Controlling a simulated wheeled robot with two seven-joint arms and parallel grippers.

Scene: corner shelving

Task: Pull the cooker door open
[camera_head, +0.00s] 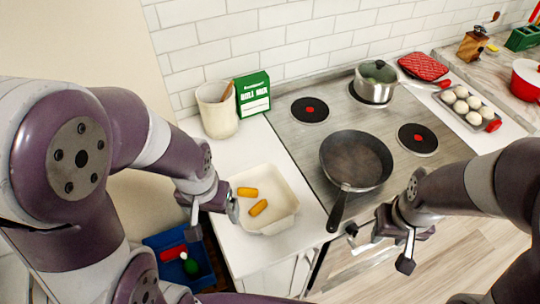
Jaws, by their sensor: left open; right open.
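The cooker (292,131) has a grey top with several round plates. Its front faces me and drops away below the top's near edge, so the door is mostly hidden from this high angle and I cannot tell how far it stands open. My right gripper (379,249) is open and empty, just in front of the cooker's near edge, pointing down with its fingers spread. I cannot tell if it touches the door or handle. My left gripper (214,220) is open, over the left counter beside the cream dish (283,221), away from the cooker.
A black frying pan (355,160) sits on the cooker, its handle reaching past the near edge by my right gripper. A lidded pot (374,90) stands behind. The dish holds two orange pieces (258,208). A blue crate (200,254) is lower left. Wooden floor (365,286) is free in front.

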